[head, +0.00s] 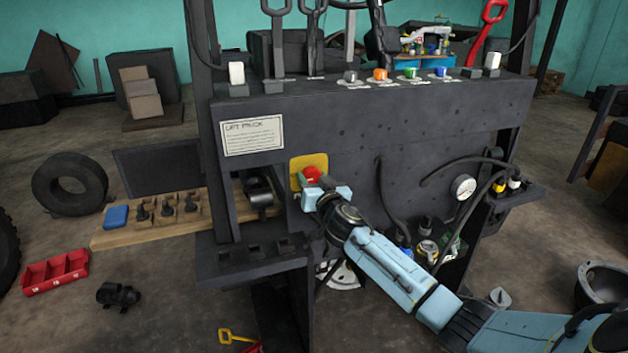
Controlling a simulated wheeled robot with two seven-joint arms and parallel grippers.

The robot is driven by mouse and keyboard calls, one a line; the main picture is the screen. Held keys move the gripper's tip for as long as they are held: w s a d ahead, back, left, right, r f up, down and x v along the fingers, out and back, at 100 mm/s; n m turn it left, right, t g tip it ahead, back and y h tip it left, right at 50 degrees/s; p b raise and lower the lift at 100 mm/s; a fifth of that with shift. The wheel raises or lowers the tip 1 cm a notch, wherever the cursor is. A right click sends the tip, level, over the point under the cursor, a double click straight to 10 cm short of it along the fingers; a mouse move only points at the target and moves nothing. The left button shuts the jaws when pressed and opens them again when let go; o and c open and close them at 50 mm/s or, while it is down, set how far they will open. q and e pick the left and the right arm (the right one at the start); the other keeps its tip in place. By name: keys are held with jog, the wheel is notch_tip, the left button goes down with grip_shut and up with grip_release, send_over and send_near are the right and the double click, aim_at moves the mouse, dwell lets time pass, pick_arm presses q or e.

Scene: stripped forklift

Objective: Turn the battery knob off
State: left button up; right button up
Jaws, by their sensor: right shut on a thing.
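The red battery knob (313,174) sits on a yellow plate (296,171) on the front of the dark forklift panel (380,130). My right gripper (318,184) is at the knob, with its arm coming in from the lower right. It is shut on the knob. The gripper hides the lower right part of the knob and plate, so the knob's exact angle is hard to tell. My left gripper is not in view.
Levers and coloured buttons (380,75) line the panel top. A pressure gauge (463,187) and black hoses (392,205) are right of my arm. A wooden board (150,232) with parts juts out left. A red tray (55,272) lies on the floor.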

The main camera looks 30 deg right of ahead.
jog(key=shift+n, duration=0.3)
jog(key=n, duration=0.3)
jog(key=shift+n, duration=0.4)
jog(key=n, duration=0.4)
jog(key=shift+p, duration=0.35)
jog(key=n, duration=0.5)
jog(key=shift+p, duration=0.3)
jog(key=n, duration=0.4)
jog(key=shift+a, duration=0.1)
jog(key=shift+n+p, duration=0.3)
jog(key=shift+n, duration=0.1)
jog(key=o, duration=1)
